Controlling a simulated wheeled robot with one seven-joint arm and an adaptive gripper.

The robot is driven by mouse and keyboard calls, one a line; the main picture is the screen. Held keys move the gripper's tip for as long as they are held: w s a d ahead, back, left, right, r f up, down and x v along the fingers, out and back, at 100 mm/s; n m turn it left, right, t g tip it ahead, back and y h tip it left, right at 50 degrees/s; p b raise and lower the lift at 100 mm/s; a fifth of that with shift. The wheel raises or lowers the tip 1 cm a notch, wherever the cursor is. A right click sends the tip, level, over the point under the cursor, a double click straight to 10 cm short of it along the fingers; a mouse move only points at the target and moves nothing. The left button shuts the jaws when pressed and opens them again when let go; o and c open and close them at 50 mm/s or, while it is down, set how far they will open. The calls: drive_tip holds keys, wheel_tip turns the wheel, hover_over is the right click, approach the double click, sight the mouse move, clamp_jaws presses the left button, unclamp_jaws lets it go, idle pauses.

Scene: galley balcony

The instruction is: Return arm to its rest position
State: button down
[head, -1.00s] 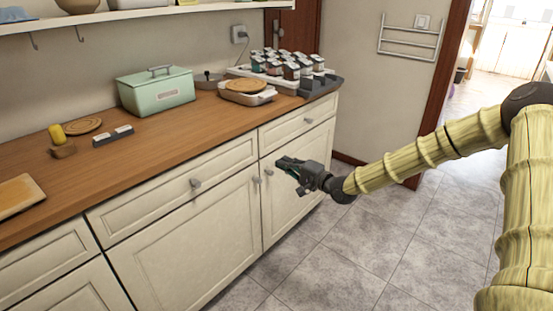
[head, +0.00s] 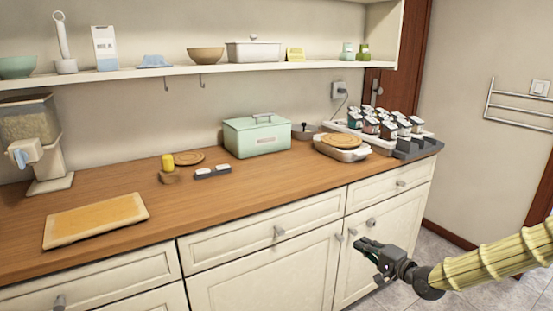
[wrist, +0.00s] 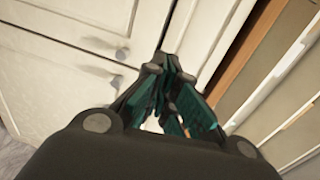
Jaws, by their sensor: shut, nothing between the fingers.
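My gripper (head: 371,252) is in front of the cream cabinet doors at the lower right of the head view, below the level of the wooden counter (head: 130,199). Its fingers are together and hold nothing. My arm runs in from the right edge, in a yellow ribbed sleeve. In the wrist view, the dark and teal fingers (wrist: 172,95) of my gripper point toward the cabinet front (wrist: 60,70) with its knobs. The gap between fingertips and cabinet cannot be judged exactly.
The counter holds a cutting board (head: 95,220), a mint green box (head: 257,138), a lidded dish (head: 342,148) and a rack of jars (head: 385,128). A dispenser (head: 40,140) stands at left. A shelf (head: 170,71) runs above. Grey floor is free at lower right.

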drive_tip(key=s+a+f+n+g+h, duration=0.1)
drive_tip(key=s+a+f+n+g, duration=0.15)
drive_tip(key=s+a+f, duration=0.55)
drive_tip(key=s+a+f+n+g+h, duration=0.1)
drive_tip(key=s+a+f+g, duration=0.25)
drive_tip(key=s+f, duration=0.55)
drive_tip(key=s+f+n+g+h, duration=0.2)
drive_tip(key=s+f+g, duration=0.1)
drive_tip(key=s+f, duration=0.5)
drive_tip(key=s+f+n+g+h, duration=0.1)
drive_tip(key=s+f+n+g, duration=0.15)
drive_tip(key=s+f, duration=0.6)
drive_tip(key=s+d+r+n+g+h, duration=0.1)
drive_tip(key=s+d+n+g+h, duration=0.2)
drive_tip(key=s, duration=1.3)
wheel_tip(320, 180, up, 18)
drive_tip(key=p, duration=1.7)
drive_tip(key=shift+s+f+p, duration=0.2)
drive_tip(key=shift+s+p, duration=0.1)
